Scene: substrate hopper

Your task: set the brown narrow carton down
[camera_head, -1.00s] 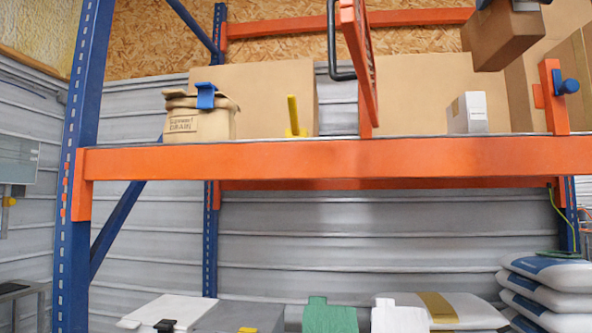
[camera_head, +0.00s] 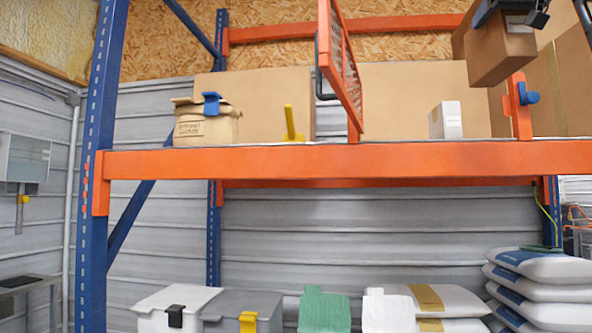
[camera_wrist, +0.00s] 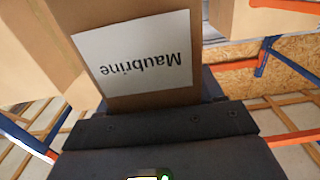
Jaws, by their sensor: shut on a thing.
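The brown narrow carton (camera_head: 493,48) hangs in my gripper (camera_head: 515,12) at the upper right of the head view, in front of and above the shelf. It is slightly tilted. My gripper is shut on its top end, and the fingertips are partly cut off by the frame edge. In the wrist view the carton (camera_wrist: 140,15) fills the top middle, with a white label reading "Maubrine" upside down. The orange shelf beam (camera_head: 340,160) runs below the carton, apart from it.
On the shelf stand a brown sack (camera_head: 205,125) with a blue clip, a yellow post (camera_head: 289,122), an orange mesh divider (camera_head: 345,70), a small white-sided box (camera_head: 446,120) and an orange bracket with blue knob (camera_head: 521,105). Large cartons (camera_head: 410,95) stand behind. Bags (camera_head: 540,290) are stacked below.

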